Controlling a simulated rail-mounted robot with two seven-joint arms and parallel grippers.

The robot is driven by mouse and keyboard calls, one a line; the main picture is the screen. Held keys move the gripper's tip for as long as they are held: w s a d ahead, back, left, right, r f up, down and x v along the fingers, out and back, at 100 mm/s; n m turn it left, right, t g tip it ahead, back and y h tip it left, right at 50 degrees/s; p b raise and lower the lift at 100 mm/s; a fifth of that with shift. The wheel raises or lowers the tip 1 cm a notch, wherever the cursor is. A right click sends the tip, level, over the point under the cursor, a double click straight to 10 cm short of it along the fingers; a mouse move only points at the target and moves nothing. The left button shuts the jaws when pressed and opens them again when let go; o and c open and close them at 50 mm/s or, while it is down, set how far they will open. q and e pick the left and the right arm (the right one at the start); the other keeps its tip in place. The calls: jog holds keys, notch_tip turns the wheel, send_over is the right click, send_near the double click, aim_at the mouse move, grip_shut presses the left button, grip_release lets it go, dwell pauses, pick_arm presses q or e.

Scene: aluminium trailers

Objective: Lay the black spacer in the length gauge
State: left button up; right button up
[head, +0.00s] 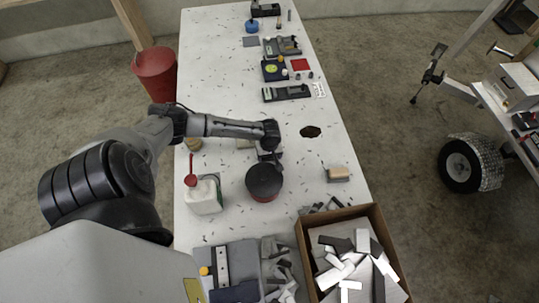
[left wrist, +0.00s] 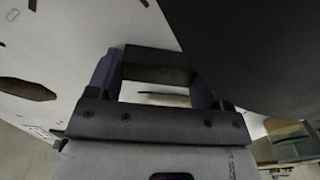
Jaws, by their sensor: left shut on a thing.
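My left gripper (head: 268,156) is low over the middle of the table, just behind a round black-topped, red-sided container (head: 264,182). In the left wrist view my left gripper (left wrist: 160,78) is shut on a dark bar, the black spacer (left wrist: 158,68), which spans the two purple fingers. In the head view the spacer is hidden or too small to make out. A long black fixture with a pale green part (head: 286,93), possibly the length gauge, lies farther back; I cannot tell for sure. My right gripper is not in view.
A white jug (head: 204,196) stands left of the container. A cardboard box (head: 304,246) of offcuts is at the front right. A dark hole or stain (head: 311,131) and a tan block (head: 338,173) lie to the right. Several fixtures line the far table (head: 222,75).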

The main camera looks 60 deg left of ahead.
pick_arm(q)
jog(key=shift+f, duration=0.15)
jog(key=o, duration=0.9)
notch_tip(320, 180, up, 11)
jog(key=p, duration=0.1)
jog(key=shift+r, duration=0.6)
jog(key=shift+c, duration=1.4)
jog(key=c, duration=0.5)
